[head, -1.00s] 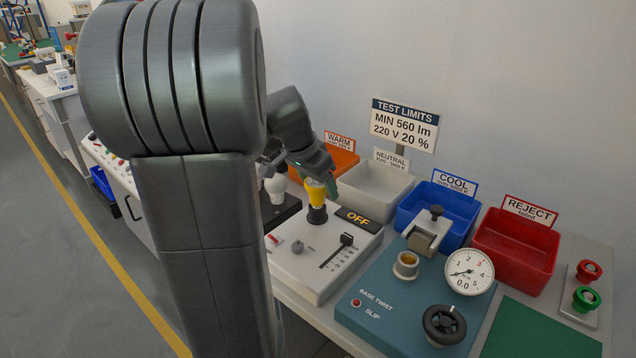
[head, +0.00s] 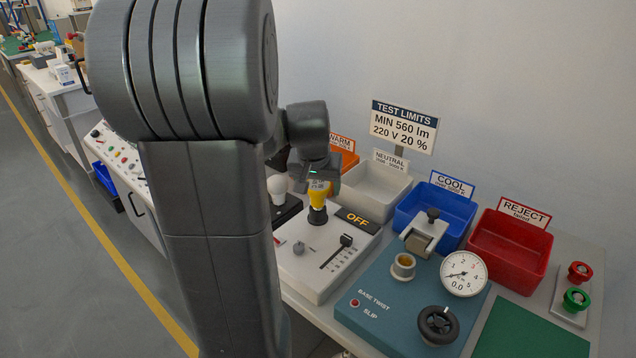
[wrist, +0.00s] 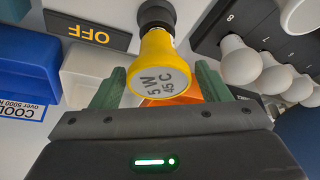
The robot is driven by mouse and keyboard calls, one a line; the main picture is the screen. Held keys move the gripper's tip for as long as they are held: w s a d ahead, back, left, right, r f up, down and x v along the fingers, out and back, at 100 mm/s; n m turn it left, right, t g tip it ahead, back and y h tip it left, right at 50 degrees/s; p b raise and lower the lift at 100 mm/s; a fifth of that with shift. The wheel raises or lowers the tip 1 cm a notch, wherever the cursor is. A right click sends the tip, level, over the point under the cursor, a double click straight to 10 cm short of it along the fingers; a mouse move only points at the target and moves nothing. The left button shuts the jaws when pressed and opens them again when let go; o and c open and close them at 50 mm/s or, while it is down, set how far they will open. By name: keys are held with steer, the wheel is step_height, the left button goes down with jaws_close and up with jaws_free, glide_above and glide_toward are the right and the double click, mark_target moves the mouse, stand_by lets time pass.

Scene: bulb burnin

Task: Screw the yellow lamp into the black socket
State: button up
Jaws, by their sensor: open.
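The yellow lamp (head: 318,193) stands upright in the black socket (head: 317,215) on the white test box. In the wrist view the lamp (wrist: 152,70) shows its end with "5 W 45 C" printed on it, and its neck meets the black socket (wrist: 156,14). My gripper (wrist: 155,88) is open, with one green finger on each side of the lamp's wide end. I cannot tell whether the fingers touch it. In the head view my gripper (head: 322,182) is just above and around the lamp's top, partly hidden by my wrist.
White bulbs (wrist: 240,60) stand in a dark rack beside the lamp. The white test box (head: 310,268) has an OFF display (head: 358,220) and a slider. Neutral (head: 375,190), blue (head: 432,215) and red (head: 512,250) bins stand behind. A teal twist tester (head: 385,310) is at right.

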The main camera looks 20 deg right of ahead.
steer(key=shift+c, duration=0.2)
steer(key=c, duration=0.8)
steer(key=shift+f+m+h+b, duration=0.15)
steer(key=shift+m+h+b, duration=0.15)
steer(key=shift+m+b, duration=0.6)
steer(key=m+g+b, duration=0.1)
steer(key=m, duration=0.2)
steer(key=shift+m+h, duration=0.3)
steer(key=shift+h, duration=0.1)
steer(key=m+g, duration=0.1)
steer(key=m, duration=0.2)
steer(key=m+g+b, duration=0.1)
steer(key=m, duration=0.2)
steer(key=shift+s+g+h, duration=0.15)
steer(key=shift+g+h, duration=0.15)
steer(key=shift+h, duration=0.1)
steer(key=m+g+p, duration=0.1)
steer(key=m+g, duration=0.1)
steer(key=m, duration=0.3)
steer(key=shift+s+m, duration=0.1)
steer(key=shift+m, duration=0.3)
steer(key=m, duration=0.2)
steer(key=m+g+y+p, duration=0.1)
steer(key=shift+r+m, duration=0.2)
steer(key=shift+m, duration=0.2)
steer(key=shift+s+f+m+g+y+p, duration=0.15)
steer(key=shift+m+g+y+p, duration=0.3)
steer(key=shift+m, duration=0.55)
